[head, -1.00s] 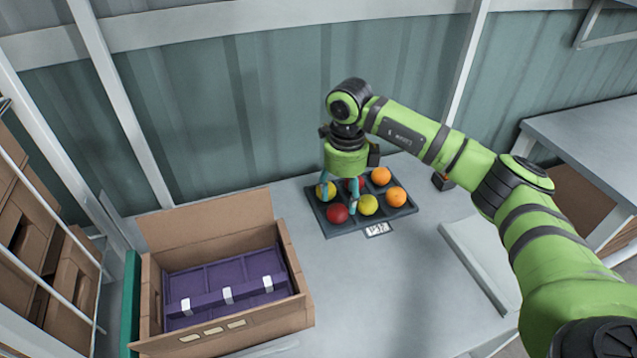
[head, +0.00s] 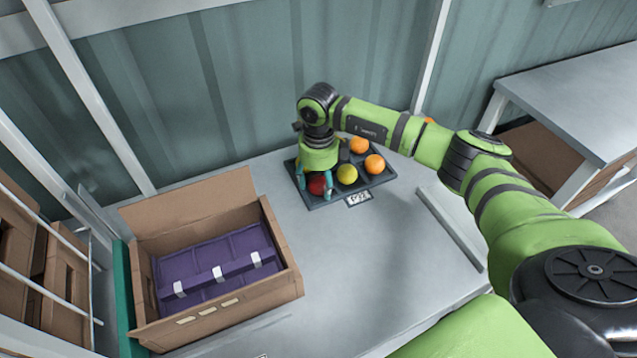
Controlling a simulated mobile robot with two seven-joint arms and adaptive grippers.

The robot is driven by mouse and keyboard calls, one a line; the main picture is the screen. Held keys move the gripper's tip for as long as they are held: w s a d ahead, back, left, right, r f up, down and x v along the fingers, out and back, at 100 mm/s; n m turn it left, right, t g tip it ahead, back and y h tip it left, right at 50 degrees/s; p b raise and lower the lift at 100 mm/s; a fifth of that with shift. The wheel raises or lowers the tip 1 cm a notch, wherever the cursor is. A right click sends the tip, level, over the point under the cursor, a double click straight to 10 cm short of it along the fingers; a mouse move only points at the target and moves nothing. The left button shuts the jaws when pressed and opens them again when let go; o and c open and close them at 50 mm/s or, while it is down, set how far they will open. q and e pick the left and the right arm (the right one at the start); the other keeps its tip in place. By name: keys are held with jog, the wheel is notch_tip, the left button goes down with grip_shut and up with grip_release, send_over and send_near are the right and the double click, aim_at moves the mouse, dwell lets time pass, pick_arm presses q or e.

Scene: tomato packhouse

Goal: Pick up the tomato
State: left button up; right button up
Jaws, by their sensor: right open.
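A red tomato (head: 317,187) sits at the near left of a dark tray on the table. My right gripper (head: 315,186) is open and lowered over it, with teal fingers at its left and right sides. I cannot tell whether the fingers touch it. A yellow fruit (head: 347,174) sits just right of it, and two orange fruits (head: 359,145) (head: 375,164) sit on the tray's right side. The tray's back left is hidden behind the gripper. My left gripper is not in view.
The dark tray (head: 328,201) has a white label (head: 358,198) at its front. An open cardboard box (head: 290,285) with a purple divided insert (head: 215,262) stands to the left. The table's middle (head: 345,250) is clear. A flat pale slab (head: 452,228) lies at right.

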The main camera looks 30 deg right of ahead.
jog(key=c, duration=0.5)
jog(key=shift+r, duration=0.1)
jog(key=shift+c, duration=0.3)
